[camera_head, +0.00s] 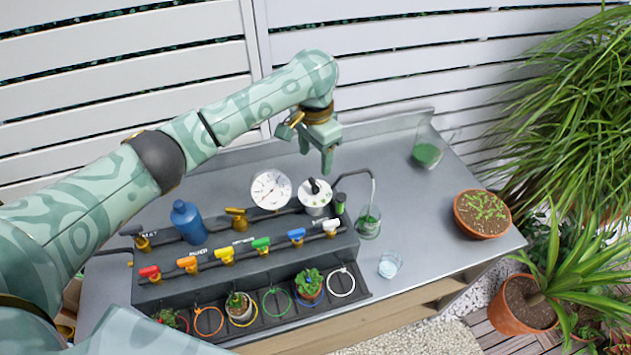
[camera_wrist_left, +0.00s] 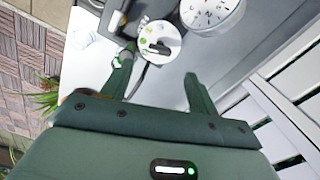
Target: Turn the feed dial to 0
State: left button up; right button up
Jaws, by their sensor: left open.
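The feed dial (camera_head: 315,193) is a white round dial with a black pointer knob, on the dark manifold on the metal bench. It also shows in the left wrist view (camera_wrist_left: 150,32), at the upper middle, with small green marks on its face. Its pointer is seen at an angle, and I cannot read its setting. My left gripper (camera_head: 317,153) is open and empty, above and behind the dial. In the left wrist view the two fingers (camera_wrist_left: 159,70) point toward the dial and are apart from it. My right gripper is not in view.
A white gauge (camera_head: 271,189) stands left of the dial. A row of coloured valves (camera_head: 225,256) runs in front, with small potted plants (camera_head: 309,282) below. A blue bottle (camera_head: 187,222) stands left. A glass with green contents (camera_head: 369,222) is right of the dial. A seedling pot (camera_head: 481,214) stands far right.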

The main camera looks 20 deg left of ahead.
aim_at(315, 182)
pick_arm(q)
notch_tip(315, 182, down, 7)
jog(key=b, duration=0.2)
jog(key=shift+f+b, duration=0.1)
jog(key=shift+b, duration=0.3)
jog(key=shift+f, duration=0.45)
jog(key=c, duration=1)
jog(key=shift+r, duration=0.1)
